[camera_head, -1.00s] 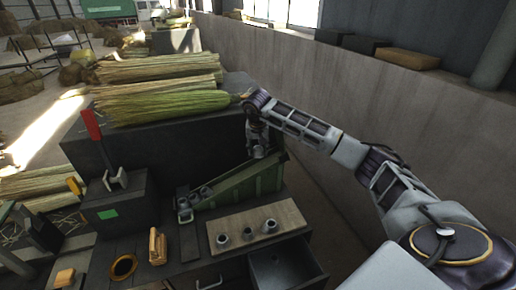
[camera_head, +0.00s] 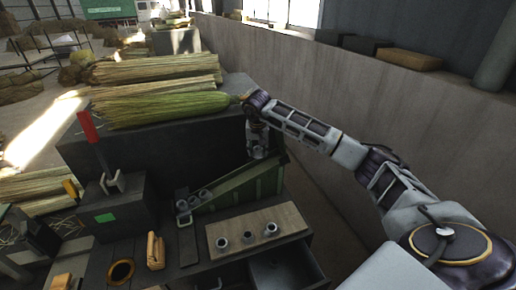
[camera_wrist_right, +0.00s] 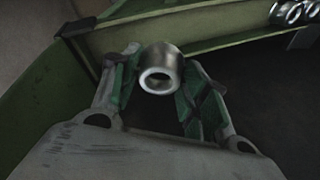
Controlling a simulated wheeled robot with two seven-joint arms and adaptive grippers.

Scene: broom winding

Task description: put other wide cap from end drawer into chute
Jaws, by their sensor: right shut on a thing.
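My right gripper (camera_head: 258,152) is over the upper end of the green sloped chute (camera_head: 240,190). In the right wrist view its fingers (camera_wrist_right: 157,80) are shut on a wide metal cap (camera_wrist_right: 160,68), a short grey ring with an open bore facing the camera. The chute's green rail (camera_wrist_right: 190,28) runs just behind the cap; I cannot tell whether they touch. Several similar caps (camera_head: 192,200) sit at the chute's lower end, and some also show at the top right of the wrist view (camera_wrist_right: 293,12). The open end drawer (camera_head: 285,268) is at the bottom. My left gripper is not in view.
A wooden board with three caps (camera_head: 247,237) lies in front of the chute. Broom straw bundles (camera_head: 165,108) lie behind on a dark box. A long grey wall (camera_head: 340,85) runs along the right.

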